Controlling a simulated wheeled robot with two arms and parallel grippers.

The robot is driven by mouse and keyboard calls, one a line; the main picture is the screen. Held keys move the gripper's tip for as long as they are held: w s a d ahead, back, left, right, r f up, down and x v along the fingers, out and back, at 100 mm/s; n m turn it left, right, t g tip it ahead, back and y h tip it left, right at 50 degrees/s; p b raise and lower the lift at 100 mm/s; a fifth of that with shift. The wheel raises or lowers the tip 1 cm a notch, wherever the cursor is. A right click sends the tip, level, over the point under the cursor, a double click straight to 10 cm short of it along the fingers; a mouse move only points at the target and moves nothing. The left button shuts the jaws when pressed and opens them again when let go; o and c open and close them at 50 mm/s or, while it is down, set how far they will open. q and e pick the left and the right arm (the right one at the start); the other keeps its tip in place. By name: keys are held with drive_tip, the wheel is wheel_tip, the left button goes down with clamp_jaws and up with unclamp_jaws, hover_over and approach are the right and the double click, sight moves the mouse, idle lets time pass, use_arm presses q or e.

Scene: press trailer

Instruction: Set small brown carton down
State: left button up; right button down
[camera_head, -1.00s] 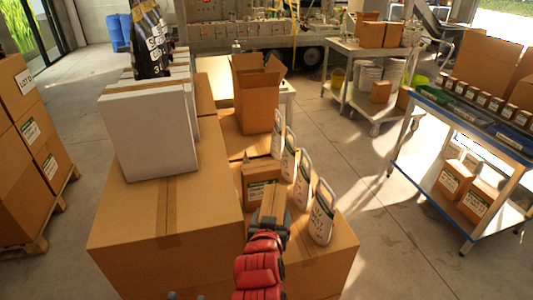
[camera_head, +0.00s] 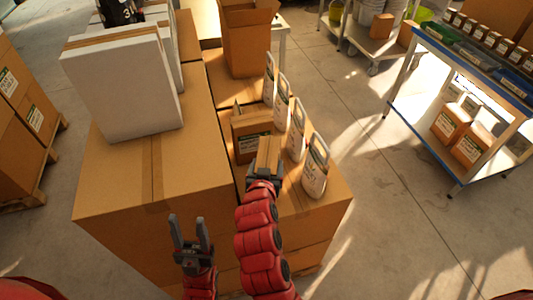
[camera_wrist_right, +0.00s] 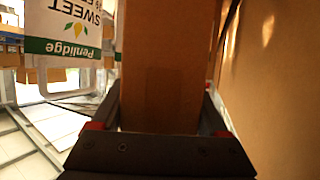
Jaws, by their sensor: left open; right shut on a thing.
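A small brown carton (camera_head: 267,153) is in my right gripper (camera_head: 264,175), which is shut on it. It sits just in front of a similar brown carton with a white and green label (camera_head: 247,140), on or just above the lower large box; I cannot tell if it touches. The carton (camera_wrist_right: 165,65) fills the middle of the right wrist view, between the fingers. My left gripper (camera_head: 190,232) is open and empty, in front of the taller large box.
White labelled jugs (camera_head: 315,170) stand in a row right of the carton. A white box (camera_head: 125,85) sits on the taller large box (camera_head: 180,155) to the left. An open brown box (camera_head: 247,40) is behind. A blue-edged cart (camera_head: 450,70) stands right, across clear floor.

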wheel_tip(320, 180, down, 3)
drive_tip(key=shift+r+p, duration=0.1)
drive_tip(key=shift+p, duration=0.3)
drive_tip(key=shift+f, duration=0.2)
unclamp_jaws()
drive_tip(key=shift+s, duration=0.1)
drive_tip(key=d+v, duration=0.1)
drive_tip(key=v, duration=1.1)
drive_tip(key=shift+a+b, duration=0.45)
